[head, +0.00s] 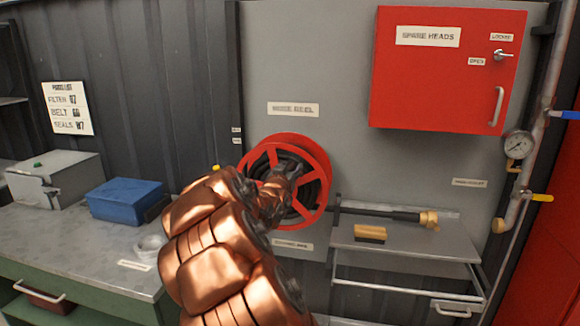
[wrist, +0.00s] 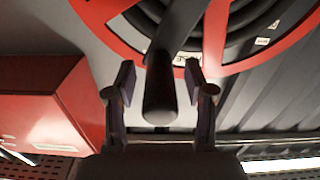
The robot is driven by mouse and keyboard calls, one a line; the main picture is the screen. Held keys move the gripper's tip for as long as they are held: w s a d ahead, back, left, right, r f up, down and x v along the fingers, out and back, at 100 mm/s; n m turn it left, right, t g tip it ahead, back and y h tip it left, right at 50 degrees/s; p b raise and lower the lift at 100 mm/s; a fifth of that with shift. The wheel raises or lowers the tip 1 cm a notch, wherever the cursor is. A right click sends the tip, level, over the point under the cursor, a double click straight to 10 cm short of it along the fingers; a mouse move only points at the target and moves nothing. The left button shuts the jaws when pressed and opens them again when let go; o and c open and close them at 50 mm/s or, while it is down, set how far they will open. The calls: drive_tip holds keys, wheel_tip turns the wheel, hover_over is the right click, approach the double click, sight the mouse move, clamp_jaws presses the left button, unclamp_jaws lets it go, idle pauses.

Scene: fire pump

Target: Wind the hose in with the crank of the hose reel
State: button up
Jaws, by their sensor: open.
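The hose reel (head: 321,165) is a red spoked wheel on the grey wall panel, with black hose (head: 311,190) wound inside it. A straight dark length runs right from the reel to a brass nozzle (head: 429,219) above the shelf. In the wrist view the red rim (wrist: 215,40) fills the top. A dark cylindrical crank handle (wrist: 160,95) points toward the camera there. My gripper (wrist: 159,78) is open, with one finger on each side of the handle and gaps visible. In the head view my arm and gripper (head: 284,174) cover the reel's middle and hide the crank.
A red spare heads cabinet (head: 445,80) hangs at upper right. A pipe with a gauge (head: 518,145) and valve levers stands at far right. A yellow-brown brush (head: 370,233) lies on the shelf (head: 400,247). The left bench (head: 75,225) holds a blue box (head: 124,201) and a grey box (head: 55,178).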

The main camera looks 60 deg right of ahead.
drive_tip(key=shift+w+d, duration=0.2)
drive_tip(key=shift+d, duration=0.35)
clamp_jaws()
idle(0.5)
